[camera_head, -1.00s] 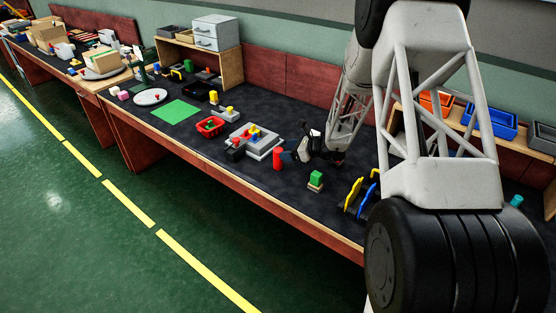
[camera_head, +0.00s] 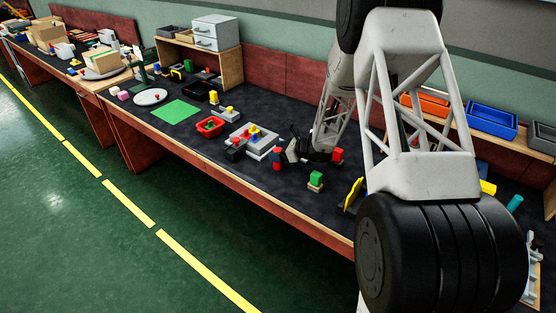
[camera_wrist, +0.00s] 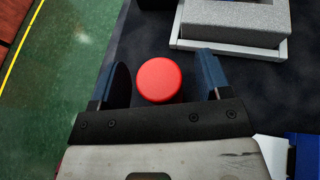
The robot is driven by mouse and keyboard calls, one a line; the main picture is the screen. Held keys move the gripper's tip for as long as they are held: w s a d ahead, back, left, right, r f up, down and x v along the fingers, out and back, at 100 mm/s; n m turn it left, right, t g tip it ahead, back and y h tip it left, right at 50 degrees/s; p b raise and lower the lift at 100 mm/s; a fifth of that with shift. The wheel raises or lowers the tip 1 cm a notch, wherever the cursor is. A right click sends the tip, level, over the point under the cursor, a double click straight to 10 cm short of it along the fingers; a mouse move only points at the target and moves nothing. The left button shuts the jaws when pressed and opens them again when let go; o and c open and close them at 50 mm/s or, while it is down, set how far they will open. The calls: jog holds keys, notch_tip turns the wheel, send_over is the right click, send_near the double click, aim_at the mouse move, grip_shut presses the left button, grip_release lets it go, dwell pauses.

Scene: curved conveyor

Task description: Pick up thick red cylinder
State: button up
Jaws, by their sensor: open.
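The thick red cylinder (camera_wrist: 160,80) stands upright on the dark bench top, seen from above in the wrist view. My gripper (camera_wrist: 163,73) is open, with one dark blue finger on each side of it. A gap shows on both sides, wider on the right, so neither finger appears to touch it. In the head view the cylinder (camera_head: 278,166) is partly hidden behind my gripper (camera_head: 280,158), near the bench's front edge.
A grey fixture (camera_head: 262,151) with coloured pieces stands just left of the cylinder. A green block (camera_head: 316,177) sits to the right. Another red object (camera_head: 338,155) is farther right, beside my arm. A red basket (camera_head: 211,127) lies farther left.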

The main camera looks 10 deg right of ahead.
jog(key=c, duration=1.1)
jog(key=shift+o, duration=0.2)
jog(key=shift+r, duration=0.15)
jog(key=shift+r, duration=0.75)
notch_tip(320, 180, up, 2)
jog(key=shift+r, duration=0.1)
jog(key=s+d+r, duration=0.1)
jog(key=s, duration=1.5)
